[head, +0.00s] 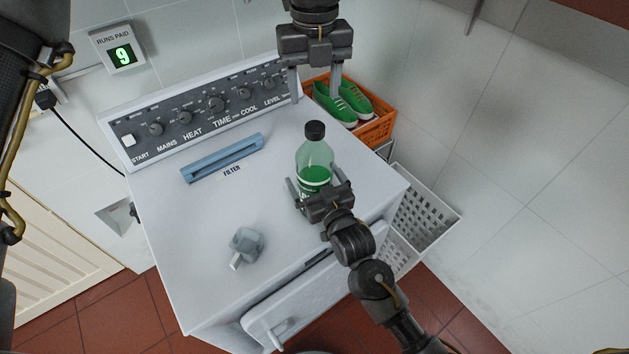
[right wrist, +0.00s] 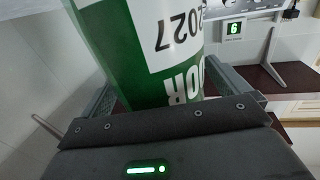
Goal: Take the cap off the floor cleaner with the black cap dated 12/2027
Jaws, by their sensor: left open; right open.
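The floor cleaner, a clear green bottle (head: 314,172) with a black cap (head: 315,131), stands upright on the white machine top. In the right wrist view its green and white label (right wrist: 165,50) shows "2027" and part of "FLOOR", upside down. The cap is on the bottle. My right gripper (head: 312,186) is open, low on the bottle, with a finger on each side; I cannot tell whether they touch it. My left gripper (head: 314,96) is open and empty, fingers pointing down, above and behind the cap.
A small grey object (head: 246,244) lies on the white machine (head: 190,225), left of the bottle. A blue filter handle (head: 222,158) and a knob panel (head: 200,113) are behind. An orange crate (head: 378,130) with green shoes (head: 343,102) and a white basket (head: 428,207) are at right.

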